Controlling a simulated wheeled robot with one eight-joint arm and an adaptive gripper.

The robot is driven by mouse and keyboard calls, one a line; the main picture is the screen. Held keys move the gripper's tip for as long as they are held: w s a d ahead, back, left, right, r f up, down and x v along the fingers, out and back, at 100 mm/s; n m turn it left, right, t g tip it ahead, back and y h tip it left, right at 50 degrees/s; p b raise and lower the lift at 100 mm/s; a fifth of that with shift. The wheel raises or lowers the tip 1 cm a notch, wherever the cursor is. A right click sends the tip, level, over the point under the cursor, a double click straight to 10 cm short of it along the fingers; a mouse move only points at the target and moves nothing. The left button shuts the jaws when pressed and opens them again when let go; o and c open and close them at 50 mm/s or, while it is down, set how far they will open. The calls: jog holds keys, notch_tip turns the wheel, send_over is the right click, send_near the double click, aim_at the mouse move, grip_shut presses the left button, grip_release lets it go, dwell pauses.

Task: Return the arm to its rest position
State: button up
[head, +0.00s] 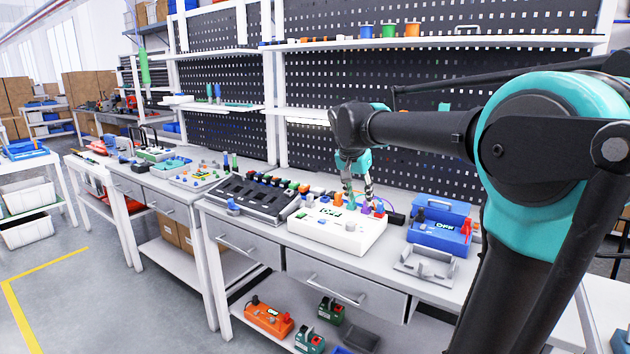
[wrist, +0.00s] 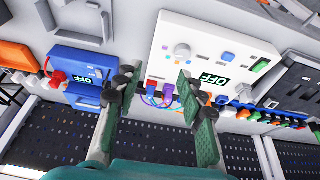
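My gripper (head: 357,188) hangs from my arm over the workbench, pointing down at the rear part of a white panel box (head: 355,240). In the wrist view my gripper (wrist: 158,85) has its two green-padded fingers spread apart, with nothing held between them. The white box also shows in the wrist view (wrist: 212,38), with a display reading OFF, knobs, coloured buttons, and purple and blue plugs with wires. The plugs appear between the fingertips in that view; whether either finger touches the box cannot be told.
A blue box (head: 438,238) with an OFF display and a grey holder (head: 425,266) stand right of the white box. A black tray (head: 262,200) lies left. A pegboard (head: 430,120) with shelves rises behind. Orange and green units (head: 268,317) sit on the lower shelf.

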jog(key=s+d+f+n+y, duration=0.1)
jog(key=s+d+f+n, duration=0.2)
jog(key=s+f, duration=0.9)
jog(key=s+d+f+n+y, duration=0.1)
jog(key=s+d+f+n, duration=0.2)
jog(key=s+f, duration=0.9)
notch_tip(320, 180, down, 3)
jog(key=shift+d+f+t, duration=0.2)
jog(key=shift+d+t, duration=0.1)
